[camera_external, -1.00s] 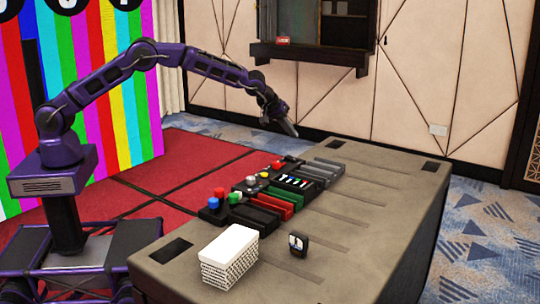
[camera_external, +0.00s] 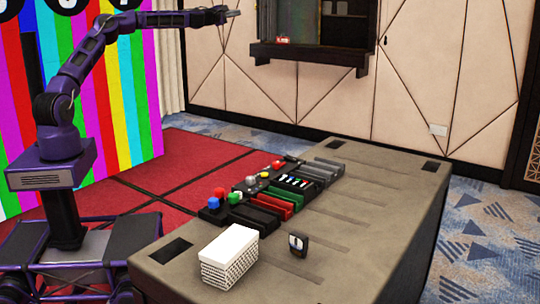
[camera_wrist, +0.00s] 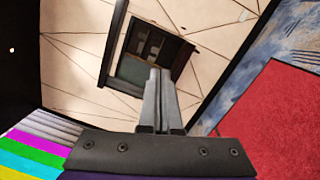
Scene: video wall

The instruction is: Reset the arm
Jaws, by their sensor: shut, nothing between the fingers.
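My gripper (camera_external: 232,13) is at the end of my raised purple arm, high above the red carpet and well clear of the table. Its fingers point to the right in the external view. In the wrist view my gripper (camera_wrist: 160,75) has its two grey fingers together with nothing between them. Beyond them are the tilted wall and a dark-framed window.
A long table (camera_external: 380,205) holds a row of button and switch panels (camera_external: 265,190), a white-topped box (camera_external: 229,257) and a small dark device (camera_external: 298,244). The striped video wall (camera_external: 130,90) is behind my arm. A framed window (camera_external: 312,35) is in the back wall.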

